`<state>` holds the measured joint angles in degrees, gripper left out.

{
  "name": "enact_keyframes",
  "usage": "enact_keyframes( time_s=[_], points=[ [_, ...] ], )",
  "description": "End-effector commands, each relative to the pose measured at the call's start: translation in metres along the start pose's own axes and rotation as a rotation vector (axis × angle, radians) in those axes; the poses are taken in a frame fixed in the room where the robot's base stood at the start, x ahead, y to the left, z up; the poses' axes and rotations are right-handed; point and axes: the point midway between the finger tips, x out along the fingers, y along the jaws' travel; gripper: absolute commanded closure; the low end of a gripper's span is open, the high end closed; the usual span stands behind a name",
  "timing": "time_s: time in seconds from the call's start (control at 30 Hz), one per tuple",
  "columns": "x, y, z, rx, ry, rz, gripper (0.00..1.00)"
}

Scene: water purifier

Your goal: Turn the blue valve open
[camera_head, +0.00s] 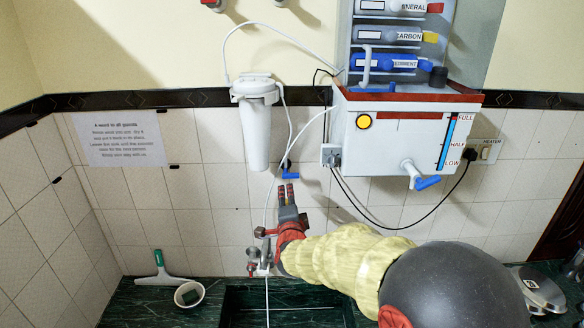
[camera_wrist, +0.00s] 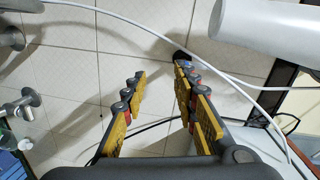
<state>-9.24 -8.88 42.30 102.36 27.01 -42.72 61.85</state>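A small blue valve (camera_head: 290,173) with a dark body sits on the tiled wall below the white filter cylinder, with tubing running to it. My gripper (camera_head: 286,194) points up, its fingertips just below the valve in the head view. In the wrist view my gripper (camera_wrist: 160,73) is open, with a clear gap between its padded fingers and nothing held. The valve's dark body (camera_wrist: 181,56) shows there just beyond the right fingertip.
The white filter cylinder (camera_head: 256,130) hangs above left of the valve. The purifier tank (camera_head: 400,135) with its blue-handled tap (camera_head: 427,182) is to the right. White tubing (camera_head: 281,150) and black cables run nearby. Metal taps (camera_head: 262,258) stand below, over the dark green counter (camera_head: 130,300).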

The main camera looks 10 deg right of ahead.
Motion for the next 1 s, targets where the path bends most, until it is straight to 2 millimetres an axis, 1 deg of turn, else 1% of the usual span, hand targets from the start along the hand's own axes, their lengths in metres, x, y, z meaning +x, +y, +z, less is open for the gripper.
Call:
enact_keyframes(
  time_s=[0.03, 0.1, 0.17, 0.27, 0.37, 0.6, 0.8, 1.0],
  points=[
    [-0.001, -0.010, -0.007, 0.049, 0.025, -0.039, 0.71],
    [-0.002, -0.022, -0.015, 0.110, 0.049, -0.084, 0.71],
    [-0.002, -0.026, -0.017, 0.142, 0.055, -0.103, 0.71],
    [0.001, -0.027, -0.017, 0.164, 0.054, -0.103, 0.71],
    [0.010, -0.029, -0.018, 0.164, 0.054, -0.103, 0.71],
    [0.044, -0.031, -0.020, 0.163, 0.052, -0.100, 0.71],
    [0.066, -0.034, -0.021, 0.163, 0.052, -0.102, 0.71],
    [0.075, -0.035, -0.021, 0.162, 0.052, -0.102, 0.71]
  ],
)
